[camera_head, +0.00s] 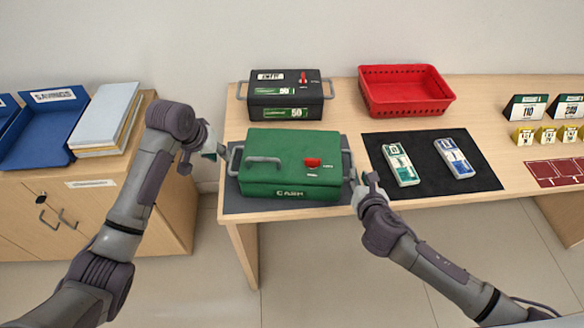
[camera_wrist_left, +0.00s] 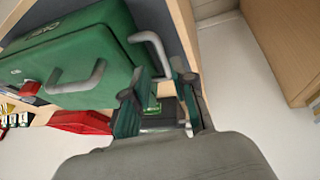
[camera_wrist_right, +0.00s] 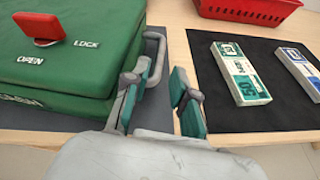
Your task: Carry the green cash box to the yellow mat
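The green cash box (camera_head: 262,178) sits closed on a dark grey mat (camera_head: 250,205) on the counter. It has a top handle, a red latch and a grey handle at each end. My left gripper (camera_head: 218,152) is open beside the left end handle, which shows just ahead of the fingers in the left wrist view (camera_wrist_left: 158,95). My right gripper (camera_head: 364,184) is open at the right end handle; in the right wrist view (camera_wrist_right: 158,98) that handle lies near and partly behind the left finger. Neither gripper is visibly closed on a handle. No yellow mat is in view.
A black cash box (camera_head: 286,112) stands close behind the green one. A red basket (camera_head: 404,108) is at the back. A black mat (camera_head: 426,147) with two banknote bundles lies to the right. A wooden cabinet (camera_head: 150,190) with trays stands left, across a floor gap.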

